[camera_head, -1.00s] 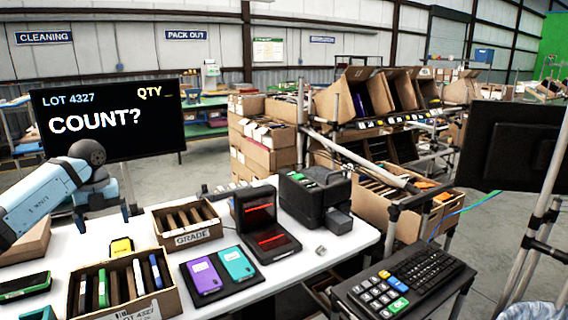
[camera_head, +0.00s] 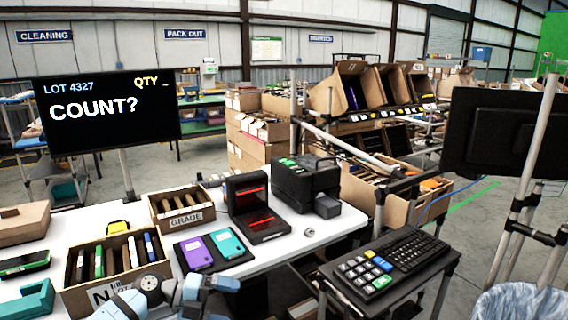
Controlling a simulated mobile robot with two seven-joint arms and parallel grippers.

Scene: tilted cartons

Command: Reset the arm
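Light-blue links and grey joints of my arm (camera_head: 172,292) show at the bottom edge, in front of the LOT carton (camera_head: 158,272) and partly covering its front label. No gripper fingers can be made out on it; the arm's end is out of the picture or hidden. My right gripper is not in view.
The LOT carton holds several upright cartridges. Behind it are the GRADE box (camera_head: 184,218) and a yellow-topped item (camera_head: 118,227). A mat with purple (camera_head: 195,253) and teal (camera_head: 228,243) cases, a red-lit scanner (camera_head: 268,226), a black printer (camera_head: 305,185) and a keyboard (camera_head: 390,265) stand rightward.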

